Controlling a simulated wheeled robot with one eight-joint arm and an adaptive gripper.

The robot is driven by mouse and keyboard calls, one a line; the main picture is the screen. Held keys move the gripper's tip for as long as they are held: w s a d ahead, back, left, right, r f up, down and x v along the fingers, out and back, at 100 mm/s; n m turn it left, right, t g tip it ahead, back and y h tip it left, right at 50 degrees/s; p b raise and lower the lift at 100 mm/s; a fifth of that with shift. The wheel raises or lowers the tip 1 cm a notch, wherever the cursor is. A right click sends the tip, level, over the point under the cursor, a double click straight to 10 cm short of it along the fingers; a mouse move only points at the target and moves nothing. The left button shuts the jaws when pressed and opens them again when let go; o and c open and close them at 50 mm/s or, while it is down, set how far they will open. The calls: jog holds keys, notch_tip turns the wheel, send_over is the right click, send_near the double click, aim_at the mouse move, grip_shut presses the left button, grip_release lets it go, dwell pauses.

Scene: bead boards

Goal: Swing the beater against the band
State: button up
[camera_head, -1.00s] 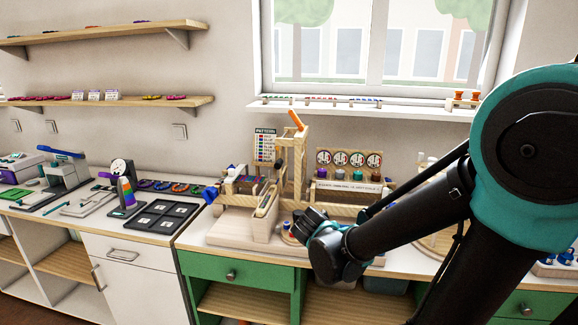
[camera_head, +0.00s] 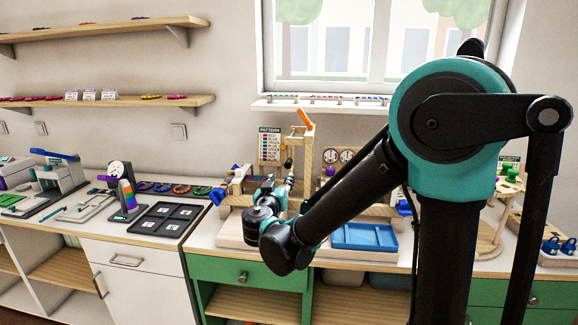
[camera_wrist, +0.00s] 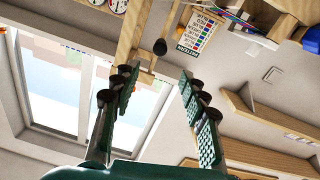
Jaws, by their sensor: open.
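The wooden band loom (camera_head: 303,165) stands on the counter, with an orange-tipped piece on its tall post. A rod with a dark round knob (camera_head: 288,163) shows in front of the post; it may be the beater's handle. In the wrist view the dark knob (camera_wrist: 160,46) lies beyond and between my fingertips, apart from both. My gripper (camera_wrist: 158,80) is open and empty; in the head view it (camera_head: 280,188) is in front of the loom's left part. Coloured strands, likely the band (camera_wrist: 236,15), show at the top of the wrist view. My arm hides the loom's lower middle.
A pattern chart (camera_head: 269,146) stands behind the loom. A blue tray (camera_head: 365,237) lies right of my wrist. A black board with compartments (camera_head: 163,220) lies to the left. The window (camera_head: 375,50) and sill are behind.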

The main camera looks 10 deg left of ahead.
aim_at(288, 165)
jog(key=w, duration=0.9)
jog(key=w+d, duration=0.1)
jog(key=w, duration=0.3)
jog(key=shift+w, duration=0.2)
jog(key=shift+c, duration=0.5)
grip_shut()
